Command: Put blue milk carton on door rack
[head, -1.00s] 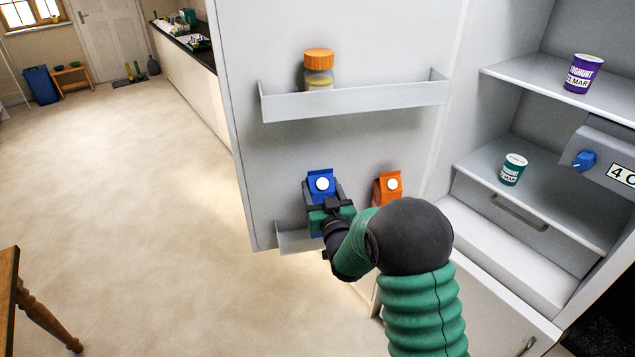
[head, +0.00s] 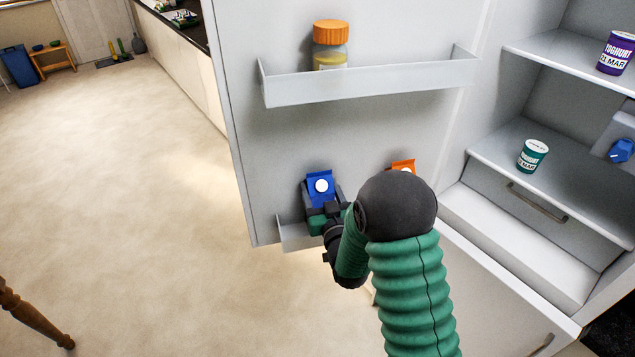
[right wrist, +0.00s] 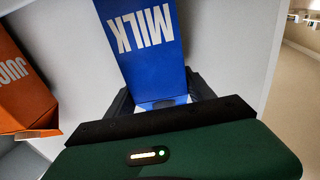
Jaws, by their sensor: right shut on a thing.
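The blue milk carton (head: 320,186) is upright at the lower door rack (head: 294,236) of the open fridge door. My right gripper (head: 322,208) is shut on it from the front, with a finger on each side. In the right wrist view the carton (right wrist: 148,45) shows its MILK label between the fingers (right wrist: 160,103). The carton's base is hidden by my gripper in the head view, so I cannot tell whether it rests on the rack floor. My left gripper is not in view.
An orange juice carton (head: 402,166) stands right of the milk, mostly hidden by my arm; it also shows in the right wrist view (right wrist: 22,85). An upper door rack (head: 365,88) holds an orange-lidded jar (head: 330,45). Fridge shelves at right hold a green pot (head: 532,155) and a purple yoghurt pot (head: 616,53).

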